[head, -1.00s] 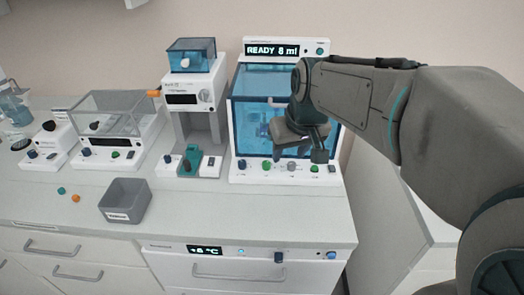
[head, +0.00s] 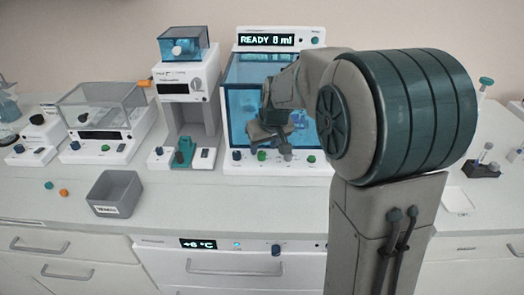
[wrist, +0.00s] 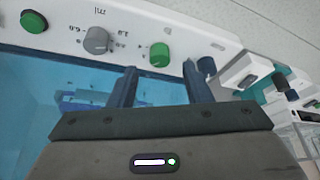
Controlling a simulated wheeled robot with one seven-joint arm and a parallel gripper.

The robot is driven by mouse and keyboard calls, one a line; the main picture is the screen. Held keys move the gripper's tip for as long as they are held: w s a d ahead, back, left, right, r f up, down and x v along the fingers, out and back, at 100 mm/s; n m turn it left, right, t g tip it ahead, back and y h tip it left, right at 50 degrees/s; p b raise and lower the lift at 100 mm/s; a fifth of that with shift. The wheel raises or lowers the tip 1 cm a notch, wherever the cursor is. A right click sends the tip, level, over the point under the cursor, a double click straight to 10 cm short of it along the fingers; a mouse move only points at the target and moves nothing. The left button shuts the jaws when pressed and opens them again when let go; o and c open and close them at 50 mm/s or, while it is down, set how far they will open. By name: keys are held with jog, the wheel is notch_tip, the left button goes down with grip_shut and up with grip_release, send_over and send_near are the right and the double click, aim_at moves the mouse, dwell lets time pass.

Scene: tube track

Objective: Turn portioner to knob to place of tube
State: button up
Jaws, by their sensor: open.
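The portioner is a white machine with a blue see-through chamber (head: 245,100) and a display (head: 266,40) reading READY 8 ml. Its front ledge bears a dark blue knob (head: 237,155), a green knob (head: 262,155), a grey knob (head: 287,156) and another green knob (head: 311,158). The wrist view shows them upside down: green (wrist: 33,21), grey with a scale (wrist: 97,40), green (wrist: 160,54) and blue (wrist: 206,66). I cannot read which is the to knob. My gripper (wrist: 159,80) is open and empty, its fingers just short of the ledge, the right finger near the blue knob.
A stand device (head: 190,85) with a teal part at its base is left of the portioner. A clear-lidded machine (head: 100,110) is farther left. A grey bin (head: 115,192) stands at the front left. A small dark rack (head: 482,170) is at right. The front counter is largely bare.

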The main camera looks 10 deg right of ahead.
aim_at(262, 153)
jog(key=shift+x, duration=1.8)
grip_shut()
jog(key=shift+m, duration=0.3)
jog(key=m+h+p, duration=0.1)
jog(key=m, duration=0.2)
jog(key=shift+a+p, duration=0.2)
jog(key=shift+p, duration=0.1)
jog(key=shift+m+h+b, duration=0.35)
jog(key=shift+m+h, duration=0.65)
jog(key=shift+m, duration=1.1)
